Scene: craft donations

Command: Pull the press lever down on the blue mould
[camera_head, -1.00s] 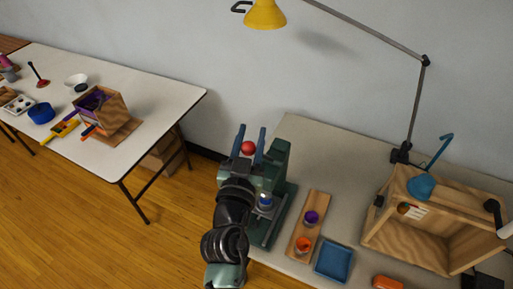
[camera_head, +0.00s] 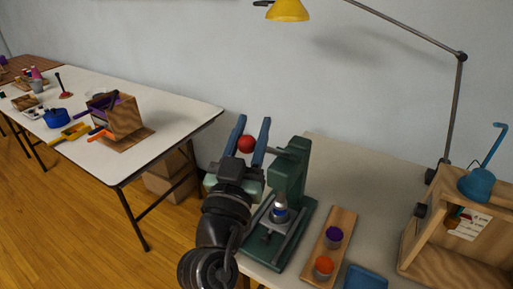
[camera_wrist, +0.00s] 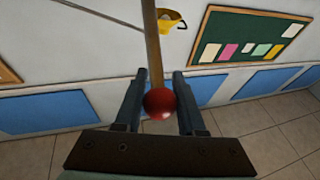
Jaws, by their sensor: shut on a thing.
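The green press (camera_head: 290,175) stands at the left end of the right-hand table. A small blue and white mould (camera_head: 281,212) sits in it, below the press head. The press lever ends in a red ball (camera_head: 246,144). My gripper (camera_head: 253,121) is shut on this ball, its two blue-grey fingers on either side, to the left of the press column and above the base. In the wrist view, the red ball (camera_wrist: 159,103) lies between the fingers, and a tan rod (camera_wrist: 153,45) runs up from behind it. The fingers partly hide the lever.
A wooden board (camera_head: 341,222) right of the press holds a purple cup (camera_head: 333,237) and an orange cup (camera_head: 323,266). A blue tray (camera_head: 366,278) and a wooden box (camera_head: 410,245) stand farther right. A desk lamp (camera_head: 459,100) rises behind. Another table (camera_head: 170,125) is at left.

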